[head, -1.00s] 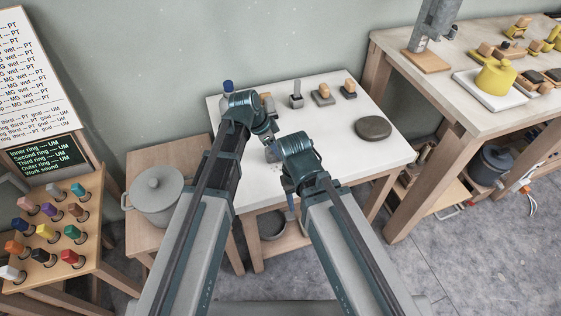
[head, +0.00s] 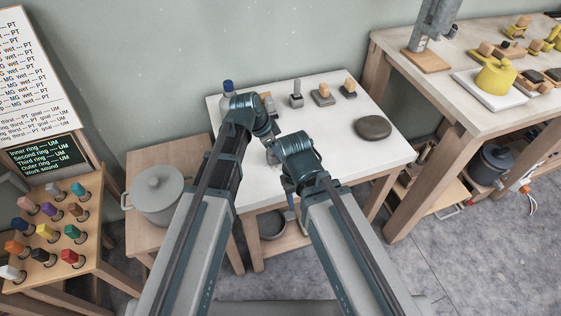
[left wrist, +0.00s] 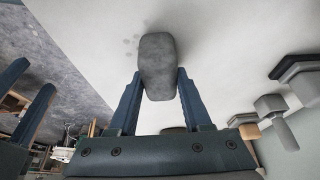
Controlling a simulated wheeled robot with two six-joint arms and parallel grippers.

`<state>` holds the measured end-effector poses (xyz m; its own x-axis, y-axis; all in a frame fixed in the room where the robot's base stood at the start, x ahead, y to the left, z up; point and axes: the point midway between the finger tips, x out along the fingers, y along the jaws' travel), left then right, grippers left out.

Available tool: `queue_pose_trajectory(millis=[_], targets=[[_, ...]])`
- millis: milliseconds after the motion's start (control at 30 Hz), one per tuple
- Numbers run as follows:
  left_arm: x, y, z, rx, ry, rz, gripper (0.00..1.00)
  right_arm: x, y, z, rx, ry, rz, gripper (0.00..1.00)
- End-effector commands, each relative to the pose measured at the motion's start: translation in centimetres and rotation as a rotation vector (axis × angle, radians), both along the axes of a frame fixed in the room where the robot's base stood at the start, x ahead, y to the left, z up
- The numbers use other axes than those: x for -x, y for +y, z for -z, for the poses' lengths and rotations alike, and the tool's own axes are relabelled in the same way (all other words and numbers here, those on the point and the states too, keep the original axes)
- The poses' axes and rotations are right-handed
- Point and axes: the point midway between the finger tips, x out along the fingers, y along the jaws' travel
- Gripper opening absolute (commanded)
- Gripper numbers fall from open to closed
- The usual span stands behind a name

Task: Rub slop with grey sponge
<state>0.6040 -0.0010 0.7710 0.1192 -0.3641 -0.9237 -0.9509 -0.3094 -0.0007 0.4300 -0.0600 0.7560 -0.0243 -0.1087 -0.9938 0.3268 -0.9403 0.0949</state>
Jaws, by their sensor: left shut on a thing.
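My left gripper (left wrist: 157,88) is shut on the grey sponge (left wrist: 158,65), a rounded dark grey block held between its two blue fingers over the white tabletop. The slop shows as a few faint grey spots (left wrist: 129,46) on the white top, just beside the sponge's far end in the left wrist view. I cannot tell whether the sponge touches the surface. In the head view my arms largely hide this spot. My right gripper (left wrist: 25,93) shows at the left of the left wrist view, its two fingers apart and empty, near the table's front edge.
The white table (head: 335,125) holds a dark round stone-like disc (head: 373,127) at right and several small blocks along the back. A blue-capped bottle (head: 228,90) stands at the back left. A grey lidded pot (head: 157,190) is on the left stool. The table's middle right is clear.

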Motion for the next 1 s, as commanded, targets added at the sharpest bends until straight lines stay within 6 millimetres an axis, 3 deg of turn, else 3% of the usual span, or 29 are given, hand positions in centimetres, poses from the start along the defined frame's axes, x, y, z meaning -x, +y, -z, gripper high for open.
queue_pose_trajectory(millis=[233, 1000], targets=[[2.4, -0.7, 0.2, -0.001, 0.003, 0.002, 0.0, 0.0, 0.0, 0.2, 0.0, 0.0, 0.0, 0.5], [2.5, -0.7, 0.1, -0.002, 0.006, 0.003, 0.0, 0.0, 0.0, 0.0, 0.0, 0.0, 0.0, 0.5]])
